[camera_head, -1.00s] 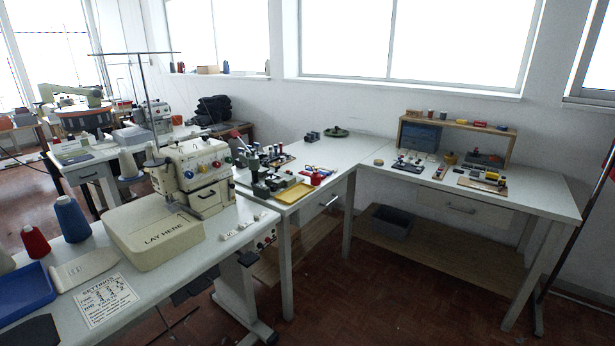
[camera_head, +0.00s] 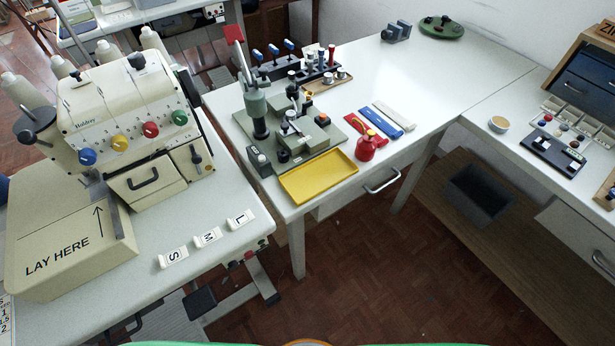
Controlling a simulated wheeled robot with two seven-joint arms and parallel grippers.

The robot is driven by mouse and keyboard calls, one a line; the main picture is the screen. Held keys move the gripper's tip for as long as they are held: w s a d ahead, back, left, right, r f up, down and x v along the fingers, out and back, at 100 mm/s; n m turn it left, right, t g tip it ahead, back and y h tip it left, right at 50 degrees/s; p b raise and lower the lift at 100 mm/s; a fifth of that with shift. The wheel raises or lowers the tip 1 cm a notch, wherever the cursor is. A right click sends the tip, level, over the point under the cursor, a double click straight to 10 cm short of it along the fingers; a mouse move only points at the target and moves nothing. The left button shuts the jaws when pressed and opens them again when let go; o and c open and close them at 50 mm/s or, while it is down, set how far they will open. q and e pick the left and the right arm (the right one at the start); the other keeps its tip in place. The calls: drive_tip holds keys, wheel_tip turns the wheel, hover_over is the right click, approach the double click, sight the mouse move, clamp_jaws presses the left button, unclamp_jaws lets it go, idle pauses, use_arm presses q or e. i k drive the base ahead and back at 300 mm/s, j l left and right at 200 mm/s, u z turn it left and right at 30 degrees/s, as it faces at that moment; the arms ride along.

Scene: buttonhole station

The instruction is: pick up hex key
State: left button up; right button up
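I cannot make out a hex key for certain. On the middle table, a rack of blue-topped upright pieces (camera_head: 274,58) stands at the back; they are too small to identify as tools. Beside it, several dark and red upright pieces (camera_head: 318,66) stand in a row. In front is a grey-green bench machine (camera_head: 300,140) with a lever and dark knobs. A yellow tray (camera_head: 318,177) lies at the table's front edge and looks empty. Neither of my grippers is in view.
A cream sewing machine (camera_head: 125,115) and its "LAY HERE" box (camera_head: 70,245) fill the left table, with S, M and L blocks in front.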

sight(275, 51)
drive_tip(key=i+l+u, duration=0.65)
drive_tip(key=l, duration=0.25)
